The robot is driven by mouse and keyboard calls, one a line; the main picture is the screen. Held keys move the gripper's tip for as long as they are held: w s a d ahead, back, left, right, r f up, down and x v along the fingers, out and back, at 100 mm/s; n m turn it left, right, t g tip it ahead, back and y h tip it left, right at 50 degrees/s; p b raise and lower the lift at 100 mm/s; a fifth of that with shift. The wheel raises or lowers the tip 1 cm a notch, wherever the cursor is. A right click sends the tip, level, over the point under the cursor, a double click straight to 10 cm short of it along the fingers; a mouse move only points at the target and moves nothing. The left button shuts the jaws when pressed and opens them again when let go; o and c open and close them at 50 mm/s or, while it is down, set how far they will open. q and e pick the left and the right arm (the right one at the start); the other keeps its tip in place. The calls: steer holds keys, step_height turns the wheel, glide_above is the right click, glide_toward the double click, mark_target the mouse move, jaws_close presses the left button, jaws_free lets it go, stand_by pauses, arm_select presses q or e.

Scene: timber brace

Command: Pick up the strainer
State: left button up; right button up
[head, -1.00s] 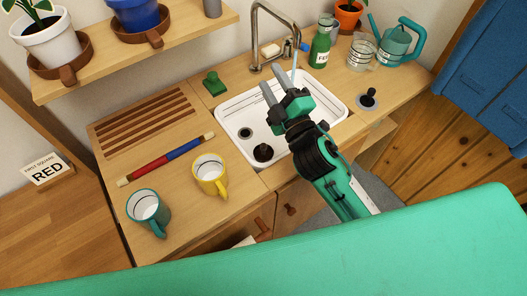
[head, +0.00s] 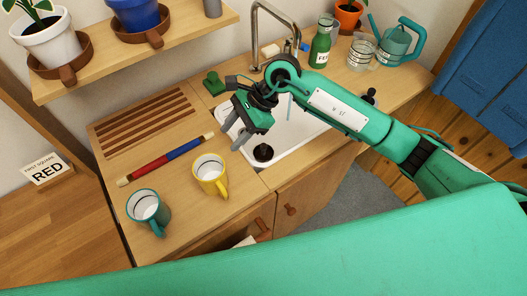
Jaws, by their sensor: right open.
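A black, round, knobbed piece (head: 263,153) sits in the front of the white sink (head: 296,135). Another black-knobbed piece (head: 369,96) stands on the counter right of the sink, partly hidden by my right arm. I cannot tell for sure which one is the strainer. My right gripper (head: 232,128) is open and empty, pointing down over the sink's left edge, left of and above the black piece in the sink. It hides the small ringed round thing in the sink's left part. My left gripper is not in view.
A yellow mug (head: 209,177), a teal mug (head: 147,208) and a red-blue stick (head: 166,159) lie left of the sink. The faucet (head: 254,38) rises behind it. A green bottle (head: 321,48) and watering can (head: 395,45) stand at the back right.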

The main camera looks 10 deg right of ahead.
mark_target(265, 144)
steer(key=w+d+f+n+t+h, duration=0.1)
steer(key=w+d+h, duration=0.15)
steer(key=d, duration=0.25)
steer(key=w+d+f+h, duration=0.1)
steer(key=w+d+h, duration=0.1)
steer(key=d+h, duration=0.25)
steer(key=shift+y, duration=0.4)
steer(key=f, duration=0.3)
steer(key=f+p, duration=0.1)
steer(key=f, duration=0.3)
steer(key=shift+s+a+f, duration=0.1)
steer(key=shift+s+f, duration=0.1)
steer(key=shift+f, duration=0.1)
steer(key=shift+a+f, duration=0.1)
steer(key=shift+f, duration=0.4)
steer(key=f, duration=0.1)
steer(key=f+p, duration=0.1)
steer(key=f, duration=0.1)
steer(key=shift+w+a+f, duration=0.1)
steer(key=shift+a+f, duration=0.15)
steer(key=shift+f, duration=0.05)
steer(key=shift+f+p, duration=0.3)
steer(key=shift+f, duration=0.15)
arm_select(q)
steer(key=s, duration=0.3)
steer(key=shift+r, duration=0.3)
arm_select(e)
jaws_close()
